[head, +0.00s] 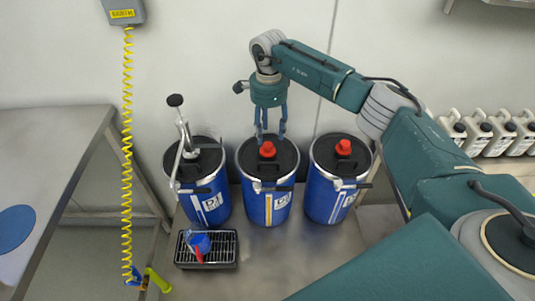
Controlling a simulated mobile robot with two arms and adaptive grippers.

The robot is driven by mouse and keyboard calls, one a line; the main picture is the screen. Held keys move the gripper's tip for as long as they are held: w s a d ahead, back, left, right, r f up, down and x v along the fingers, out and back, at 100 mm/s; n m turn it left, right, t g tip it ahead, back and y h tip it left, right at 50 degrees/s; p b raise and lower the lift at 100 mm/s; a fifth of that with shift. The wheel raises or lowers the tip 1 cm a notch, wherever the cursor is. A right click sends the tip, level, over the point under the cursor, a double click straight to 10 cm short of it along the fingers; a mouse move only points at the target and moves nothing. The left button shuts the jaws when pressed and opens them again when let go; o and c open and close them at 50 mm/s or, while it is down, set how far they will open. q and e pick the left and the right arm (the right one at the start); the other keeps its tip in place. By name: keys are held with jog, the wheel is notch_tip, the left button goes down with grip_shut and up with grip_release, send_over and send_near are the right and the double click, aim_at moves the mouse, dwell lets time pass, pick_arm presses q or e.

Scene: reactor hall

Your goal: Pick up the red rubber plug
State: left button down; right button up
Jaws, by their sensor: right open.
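A red rubber plug (267,150) sits in the black lid of the middle blue drum (268,205). A second red plug (343,147) sits in the lid of the right blue drum (326,200). My right gripper (270,136) points down over the middle drum. Its fingers are apart, and their tips appear just above and to either side of the middle plug. Nothing shows held between them. I cannot tell whether a fingertip touches the plug or lid. My left gripper is not in view.
A left blue drum (209,203) carries a hand pump (183,133). A black grated tray (233,256) in front holds a blue and red item. A yellow coiled cable (127,150) hangs at left beside a grey table (62,140). White canisters (500,132) stand at right.

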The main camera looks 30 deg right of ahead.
aim_at(268, 144)
jog(key=f+b, duration=0.2)
jog(key=f, duration=0.3)
jog(key=shift+s+a+f+b, duration=0.1)
jog(key=shift+s+a+b, duration=0.15)
jog(key=shift+b, duration=0.15)
jog(key=shift+w+f, duration=0.1)
jog(key=shift+f, duration=0.05)
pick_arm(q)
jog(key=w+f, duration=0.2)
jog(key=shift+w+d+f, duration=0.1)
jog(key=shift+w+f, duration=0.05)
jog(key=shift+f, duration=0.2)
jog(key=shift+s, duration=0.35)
pick_arm(e)
jog(key=c, duration=1.1)
